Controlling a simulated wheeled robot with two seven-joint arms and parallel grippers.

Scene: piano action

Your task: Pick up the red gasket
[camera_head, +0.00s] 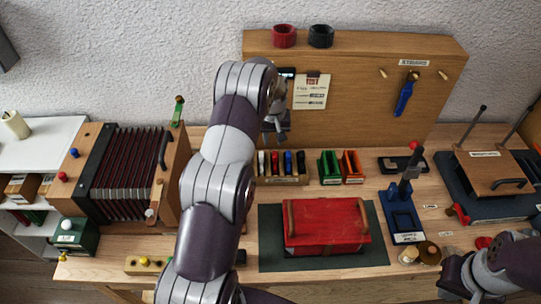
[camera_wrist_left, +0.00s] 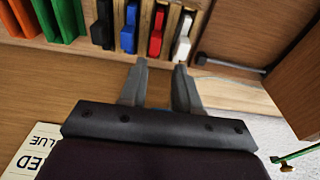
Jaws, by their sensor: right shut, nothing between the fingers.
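I cannot tell for sure which red thing is the gasket. A short red ring (camera_head: 284,36) stands on top of the wooden backboard beside a black one (camera_head: 320,36). A flat red piece (camera_head: 484,242) lies on the table at the right, close to my right arm. My left gripper (camera_head: 280,128) hangs in front of the backboard above the small rack. In the left wrist view its fingers (camera_wrist_left: 161,85) are apart with nothing between them, pointing toward the rack. My right gripper (camera_head: 452,277) is shut and empty at the lower right, its fingertips hard to make out.
The rack (camera_head: 282,181) holds black, blue, red (camera_wrist_left: 156,33) and white pieces. Green (camera_head: 329,167) and orange (camera_head: 352,167) holders stand beside it. A red box (camera_head: 325,226) sits on a dark mat. An accordion-like bellows (camera_head: 127,163) is at left, a blue stand (camera_head: 402,214) at right.

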